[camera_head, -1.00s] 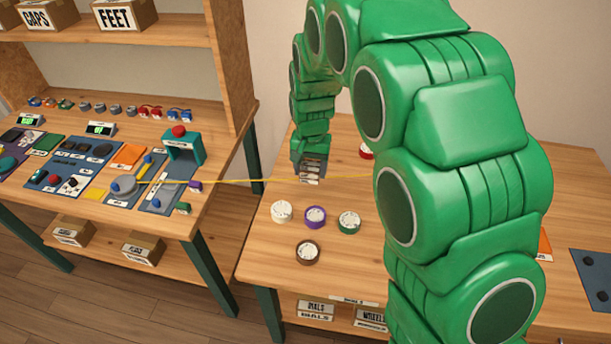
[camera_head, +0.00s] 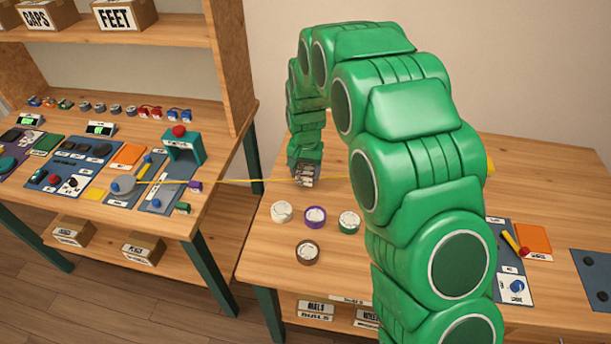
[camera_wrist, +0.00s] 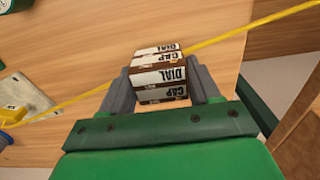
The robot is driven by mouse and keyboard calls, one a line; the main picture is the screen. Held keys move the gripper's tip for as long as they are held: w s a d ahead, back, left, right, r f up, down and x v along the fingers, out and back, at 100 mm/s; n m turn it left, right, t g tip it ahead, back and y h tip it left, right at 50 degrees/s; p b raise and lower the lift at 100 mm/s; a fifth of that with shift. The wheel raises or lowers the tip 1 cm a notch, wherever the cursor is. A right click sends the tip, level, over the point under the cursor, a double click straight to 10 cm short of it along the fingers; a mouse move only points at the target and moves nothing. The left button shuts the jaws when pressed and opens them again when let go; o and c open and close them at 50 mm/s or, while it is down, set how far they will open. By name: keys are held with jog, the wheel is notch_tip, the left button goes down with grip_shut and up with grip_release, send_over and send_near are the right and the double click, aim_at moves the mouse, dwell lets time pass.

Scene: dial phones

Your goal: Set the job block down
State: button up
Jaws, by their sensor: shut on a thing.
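My gripper (camera_wrist: 157,95) is shut on the job block (camera_wrist: 160,77), a small block with brown and white bands lettered "DIAL" and "CAP". One grey finger is on each side of it. In the head view my gripper (camera_head: 304,182) is over the back left part of the right table (camera_head: 262,232), with the banded block (camera_head: 306,176) at its tip. I cannot tell whether the block touches the table.
White (camera_head: 281,212), purple-rimmed (camera_head: 315,217), green-rimmed (camera_head: 349,222) and brown-rimmed (camera_head: 307,252) dials lie in front of my gripper. A yellow cord (camera_head: 240,181) stretches from the left bench toward my gripper. My arm hides the table's middle.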

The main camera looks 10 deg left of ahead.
jog(key=shift+f, duration=1)
jog(key=shift+f, duration=0.1)
jog(key=o, duration=1.1)
